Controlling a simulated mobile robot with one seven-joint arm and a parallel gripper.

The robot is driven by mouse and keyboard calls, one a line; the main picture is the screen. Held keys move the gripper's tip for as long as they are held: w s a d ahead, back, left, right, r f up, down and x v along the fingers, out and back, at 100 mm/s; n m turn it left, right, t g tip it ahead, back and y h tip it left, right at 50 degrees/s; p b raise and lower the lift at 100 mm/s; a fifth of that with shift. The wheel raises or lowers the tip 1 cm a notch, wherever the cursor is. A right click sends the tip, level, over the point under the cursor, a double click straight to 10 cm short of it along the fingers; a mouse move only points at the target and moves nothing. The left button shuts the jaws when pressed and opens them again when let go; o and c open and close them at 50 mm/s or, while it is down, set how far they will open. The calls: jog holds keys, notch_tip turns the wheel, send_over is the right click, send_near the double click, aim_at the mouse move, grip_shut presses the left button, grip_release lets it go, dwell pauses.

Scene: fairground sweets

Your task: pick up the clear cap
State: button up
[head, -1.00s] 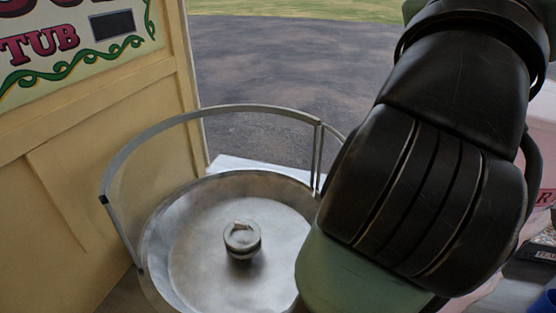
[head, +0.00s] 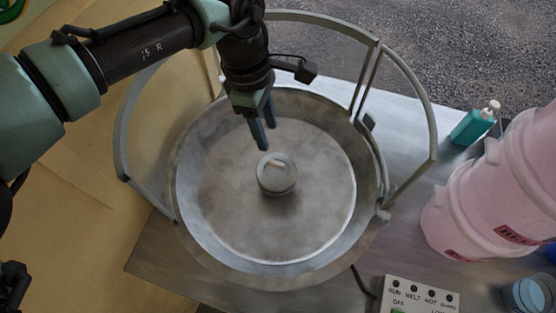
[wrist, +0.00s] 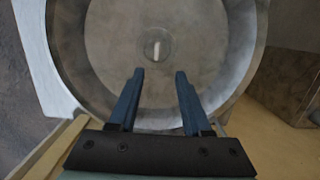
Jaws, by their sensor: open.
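The clear cap (head: 276,164) looks like a see-through disc with a small pale grip bar. It sits on top of the round metal hub in the middle of the wide metal bowl (head: 200,255). In the wrist view the cap (wrist: 157,48) shows just beyond the fingertips, its pale bar between their lines. My gripper (head: 265,137) has blue fingers and hangs over the bowl, pointing down, close above and behind the cap in the head view. In the wrist view my gripper (wrist: 160,73) is open, with nothing between its fingers.
A curved metal guard rail (head: 425,110) rises around the bowl's back and sides. Pink tubs (head: 480,200), a teal pump bottle (head: 472,127) and a control box (head: 420,295) stand on the metal counter to the right. A cream panel is on the left.

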send_over(277, 163)
jog(key=f, duration=0.4)
jog(key=a+f+p, duration=0.1)
jog(key=f, duration=0.1)
jog(key=shift+w+d+f+p, duration=0.1)
jog(key=shift+f+p, duration=0.1)
jog(key=shift+f, duration=0.8)
jog(key=shift+s+d+f+p, duration=0.1)
jog(key=shift+f+p, duration=0.15)
jog(key=shift+f, duration=0.7)
jog(key=shift+w+d+f+p, duration=0.1)
jog(key=shift+f+p, duration=0.1)
jog(key=shift+f, duration=0.8)
grip_shut()
